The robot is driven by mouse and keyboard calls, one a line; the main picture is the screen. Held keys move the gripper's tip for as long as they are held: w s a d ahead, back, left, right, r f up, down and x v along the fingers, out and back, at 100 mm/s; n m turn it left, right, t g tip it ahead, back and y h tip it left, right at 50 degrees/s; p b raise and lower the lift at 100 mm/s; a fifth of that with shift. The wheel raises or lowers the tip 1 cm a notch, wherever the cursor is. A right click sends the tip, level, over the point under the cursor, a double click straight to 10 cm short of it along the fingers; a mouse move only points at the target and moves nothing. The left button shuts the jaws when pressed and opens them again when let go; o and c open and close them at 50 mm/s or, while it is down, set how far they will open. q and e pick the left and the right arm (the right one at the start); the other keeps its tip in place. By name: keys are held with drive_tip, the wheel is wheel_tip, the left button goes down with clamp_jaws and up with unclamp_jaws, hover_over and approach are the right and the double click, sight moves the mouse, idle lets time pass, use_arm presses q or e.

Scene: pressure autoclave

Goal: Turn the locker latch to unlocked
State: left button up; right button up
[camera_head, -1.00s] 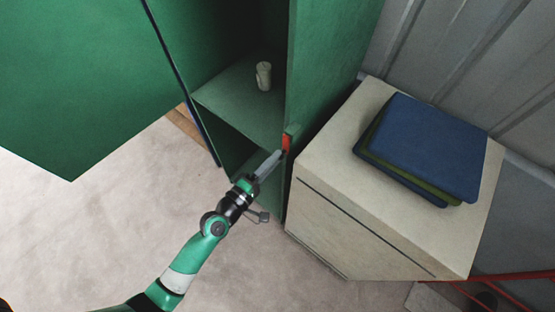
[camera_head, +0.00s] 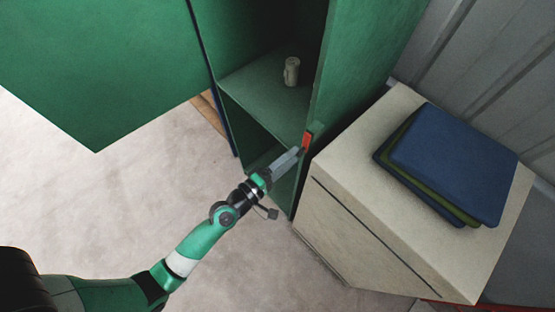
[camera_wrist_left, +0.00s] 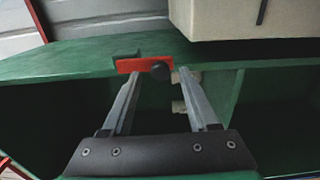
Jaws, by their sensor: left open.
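The red locker latch (camera_head: 307,142) sits on the front edge of the green locker's (camera_head: 364,60) right side wall. In the left wrist view, the latch (camera_wrist_left: 129,65) is a flat red bar lying across the green edge, with a round black knob (camera_wrist_left: 160,71) at its right end. My left gripper (camera_head: 298,151) is open at the latch. In the wrist view its fingertips (camera_wrist_left: 159,74) are on either side of the knob, the left one in front of the red bar. I cannot tell whether they touch it. My right gripper is out of view.
The green locker door (camera_head: 95,70) stands open at the left. A pale cup (camera_head: 291,72) stands on the locker shelf (camera_head: 262,105). A beige cabinet (camera_head: 345,150) with folded blue and green cloths (camera_head: 455,160) stands close to the locker's right. Open floor (camera_head: 110,200) lies left.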

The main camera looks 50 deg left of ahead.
use_arm(q)
drive_tip(key=s+b, duration=0.3)
drive_tip(key=s, duration=0.7)
drive_tip(key=shift+s, duration=0.4)
drive_tip(key=shift+d, duration=0.15)
